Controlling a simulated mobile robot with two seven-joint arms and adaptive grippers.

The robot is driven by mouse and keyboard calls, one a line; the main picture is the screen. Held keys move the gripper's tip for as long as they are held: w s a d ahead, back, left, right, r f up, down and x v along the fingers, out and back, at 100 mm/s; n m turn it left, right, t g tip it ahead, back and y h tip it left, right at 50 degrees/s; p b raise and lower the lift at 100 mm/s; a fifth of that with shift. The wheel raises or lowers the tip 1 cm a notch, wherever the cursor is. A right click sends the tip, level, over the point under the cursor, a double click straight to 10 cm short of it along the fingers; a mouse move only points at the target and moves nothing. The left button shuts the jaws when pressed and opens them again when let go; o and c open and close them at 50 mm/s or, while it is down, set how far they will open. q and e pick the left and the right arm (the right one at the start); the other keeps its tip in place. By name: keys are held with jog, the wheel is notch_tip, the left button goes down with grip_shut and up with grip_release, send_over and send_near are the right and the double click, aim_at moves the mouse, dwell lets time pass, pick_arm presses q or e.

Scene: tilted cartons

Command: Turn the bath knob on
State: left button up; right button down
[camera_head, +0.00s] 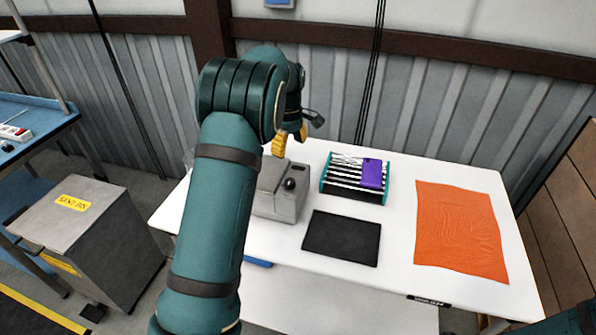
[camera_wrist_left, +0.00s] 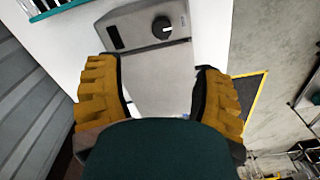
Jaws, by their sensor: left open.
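The bath knob (camera_head: 290,184) is a round black dial on the sloped face of a grey metal box (camera_head: 268,203). In the left wrist view the knob (camera_wrist_left: 162,27) shows a small white mark towards its right side. A dark display window sits beside it on the box (camera_wrist_left: 152,80). My left gripper (camera_head: 291,138) is open and empty, above and behind the box in the head view. Its two yellow ribbed fingers (camera_wrist_left: 157,78) frame the box in the left wrist view, and the knob lies beyond the fingertips, untouched. My right gripper is out of view.
The white table (camera_head: 400,185) also holds a teal-ended rack (camera_head: 325,178) with a purple block (camera_head: 373,174), a black mat (camera_head: 342,238) and an orange cloth (camera_head: 458,232). A corrugated wall stands behind. A grey bin (camera_head: 85,225) and blue bench (camera_head: 35,125) stand left.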

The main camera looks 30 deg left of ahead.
aim_at(290, 181)
pick_arm(q)
jog(key=f, duration=1.2)
jog(key=shift+s, duration=0.25)
jog(key=shift+w+f, duration=0.1)
jog(key=shift+f, duration=0.7)
grip_shut()
